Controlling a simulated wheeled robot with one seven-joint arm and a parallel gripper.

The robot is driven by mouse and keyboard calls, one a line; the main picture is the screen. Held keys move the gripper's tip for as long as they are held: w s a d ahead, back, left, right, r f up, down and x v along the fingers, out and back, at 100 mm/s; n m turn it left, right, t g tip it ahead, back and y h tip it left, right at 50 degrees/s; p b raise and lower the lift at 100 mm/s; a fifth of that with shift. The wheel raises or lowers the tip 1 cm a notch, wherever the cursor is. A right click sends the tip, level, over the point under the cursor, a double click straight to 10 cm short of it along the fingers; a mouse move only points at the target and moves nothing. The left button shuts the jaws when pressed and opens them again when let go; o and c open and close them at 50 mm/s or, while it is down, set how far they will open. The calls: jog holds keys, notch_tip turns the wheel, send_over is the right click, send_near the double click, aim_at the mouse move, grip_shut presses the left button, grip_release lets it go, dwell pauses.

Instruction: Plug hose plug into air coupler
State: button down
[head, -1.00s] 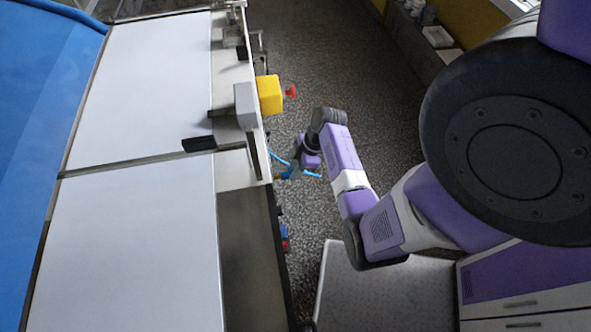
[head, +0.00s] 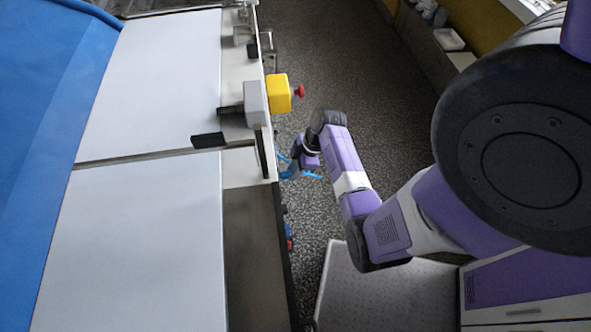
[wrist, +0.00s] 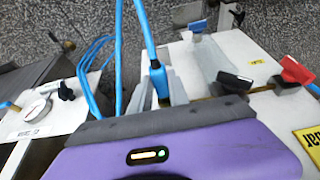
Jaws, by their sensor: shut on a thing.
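My gripper (wrist: 164,88) is shut on the blue hose plug (wrist: 158,80), which stands between its two grey fingers in the wrist view. A blue hose (wrist: 145,28) runs from the plug up and out of the top of the picture. In the head view, my gripper (head: 297,171) is small beside the right side of the machine, with blue hose (head: 313,176) around it. I cannot make out the air coupler for certain in either view. The plug's tip is hidden by the fingers and my gripper body.
A white panel with a blue-handled valve (wrist: 198,28), black handle (wrist: 236,80) and red handle (wrist: 297,70) lies right. A gauge (wrist: 36,110) and black knob (wrist: 66,93) are left, near looped hose (wrist: 88,82). A yellow box with a red button (head: 279,93) juts from the machine.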

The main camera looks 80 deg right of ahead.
jog(key=shift+w+a, duration=0.15)
jog(key=shift+w, duration=0.35)
jog(key=c, duration=1.2)
grip_release()
jog(key=shift+o, duration=0.2)
jog(key=v, duration=0.7)
jog(key=shift+r, duration=0.35)
jog(key=shift+s, duration=0.1)
